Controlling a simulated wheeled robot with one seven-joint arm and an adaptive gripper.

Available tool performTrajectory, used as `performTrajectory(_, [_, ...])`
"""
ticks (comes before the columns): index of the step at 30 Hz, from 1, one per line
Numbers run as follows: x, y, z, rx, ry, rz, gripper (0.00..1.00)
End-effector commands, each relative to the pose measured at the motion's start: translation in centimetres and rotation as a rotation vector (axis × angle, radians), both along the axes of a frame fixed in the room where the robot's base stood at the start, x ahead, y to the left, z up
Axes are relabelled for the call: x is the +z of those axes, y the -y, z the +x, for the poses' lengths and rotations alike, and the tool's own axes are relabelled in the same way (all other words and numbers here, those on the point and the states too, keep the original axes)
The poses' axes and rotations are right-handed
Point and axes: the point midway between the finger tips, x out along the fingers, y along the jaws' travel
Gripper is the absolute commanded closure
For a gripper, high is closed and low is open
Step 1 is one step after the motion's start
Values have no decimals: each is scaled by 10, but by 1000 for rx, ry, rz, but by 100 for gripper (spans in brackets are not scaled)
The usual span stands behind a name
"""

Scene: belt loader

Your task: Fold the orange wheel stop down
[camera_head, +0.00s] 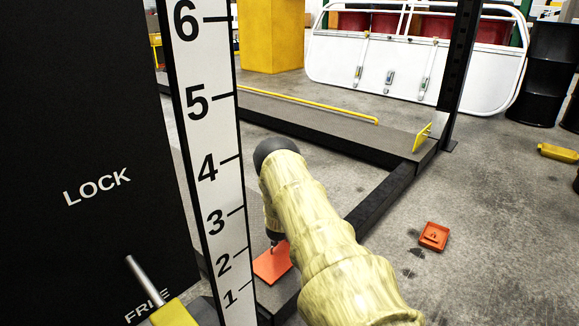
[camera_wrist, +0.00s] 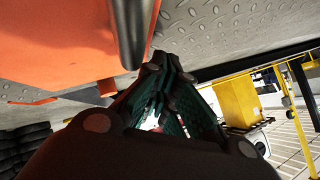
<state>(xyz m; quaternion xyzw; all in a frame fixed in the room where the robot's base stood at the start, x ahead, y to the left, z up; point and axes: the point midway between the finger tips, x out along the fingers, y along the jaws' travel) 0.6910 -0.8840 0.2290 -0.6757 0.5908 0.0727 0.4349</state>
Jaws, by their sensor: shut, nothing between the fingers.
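The orange wheel stop (camera_head: 271,264) is a flat plate low beside the numbered post in the head view, partly hidden by my arm. Its angle is hard to tell there. In the wrist view a large orange plate (camera_wrist: 55,45) fills the upper left, close to the fingers, with a dark rounded bar along its right edge. My gripper (camera_wrist: 155,72) is shut with nothing between its fingers, beside the plate and near grey tread plate. In the head view my gripper (camera_head: 275,240) is mostly hidden behind my wrist, just above the orange plate; contact cannot be told.
The white numbered post (camera_head: 212,150) and black LOCK/FREE panel (camera_head: 70,130) with a metal lever (camera_head: 140,280) stand close on the left. A dark platform (camera_head: 300,125) with a yellow rail lies behind.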

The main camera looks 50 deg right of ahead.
Motion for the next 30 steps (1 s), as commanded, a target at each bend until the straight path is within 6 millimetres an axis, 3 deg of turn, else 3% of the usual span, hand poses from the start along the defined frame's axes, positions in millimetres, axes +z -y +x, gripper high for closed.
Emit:
performTrajectory(23, [-12, -2, 4, 2, -1, 4, 100])
performTrajectory(30, [3, -3, 5, 3, 0, 3, 100])
